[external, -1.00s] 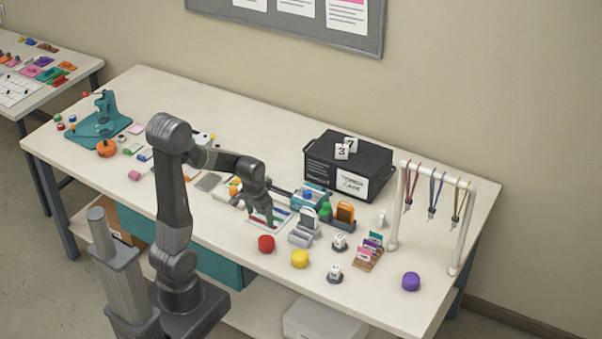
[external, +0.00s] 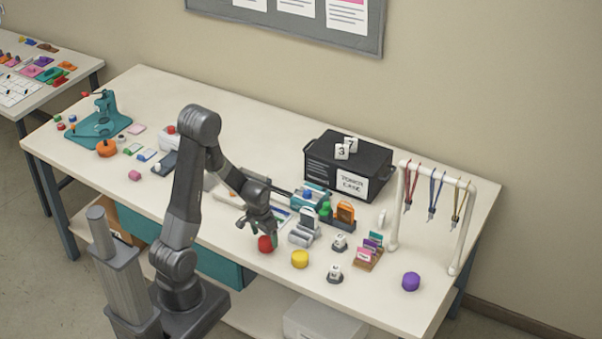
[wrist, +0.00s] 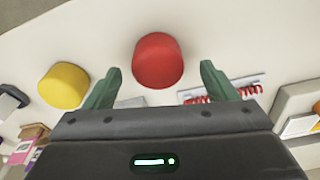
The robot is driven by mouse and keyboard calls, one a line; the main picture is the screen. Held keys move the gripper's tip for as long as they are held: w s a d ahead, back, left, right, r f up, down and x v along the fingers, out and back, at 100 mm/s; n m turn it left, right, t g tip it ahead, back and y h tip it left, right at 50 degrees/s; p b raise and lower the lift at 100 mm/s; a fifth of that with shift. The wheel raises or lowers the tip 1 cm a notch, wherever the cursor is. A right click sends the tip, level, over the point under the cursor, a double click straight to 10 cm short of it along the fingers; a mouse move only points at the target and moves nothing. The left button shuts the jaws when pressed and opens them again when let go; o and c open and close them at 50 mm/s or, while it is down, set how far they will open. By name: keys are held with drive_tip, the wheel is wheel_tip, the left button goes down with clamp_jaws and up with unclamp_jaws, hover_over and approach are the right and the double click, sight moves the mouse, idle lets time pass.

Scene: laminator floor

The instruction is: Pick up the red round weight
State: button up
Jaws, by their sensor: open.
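The red round weight (external: 265,244) stands on the white table near its front edge. In the wrist view the red weight (wrist: 157,61) lies ahead of and between the two green fingertips. My gripper (external: 260,228) is open and empty, just above and behind the weight in the external view, partly covering its top. In the wrist view my gripper (wrist: 160,80) has its fingers spread wider than the weight. I cannot tell the exact height of the fingertips over the table.
A yellow round weight (external: 300,259) stands to the right of the red one. Grey holders (external: 303,235) and a small card rack (external: 369,253) are further right. A black box (external: 347,168) stands behind. A purple weight (external: 411,281) is at the right front.

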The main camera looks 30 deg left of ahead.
sight(266, 239)
drive_tip(key=shift+w+d+f, duration=0.15)
drive_tip(key=shift+f, duration=1.5)
drive_tip(key=c, duration=1.3)
drive_tip(key=shift+r, duration=0.15)
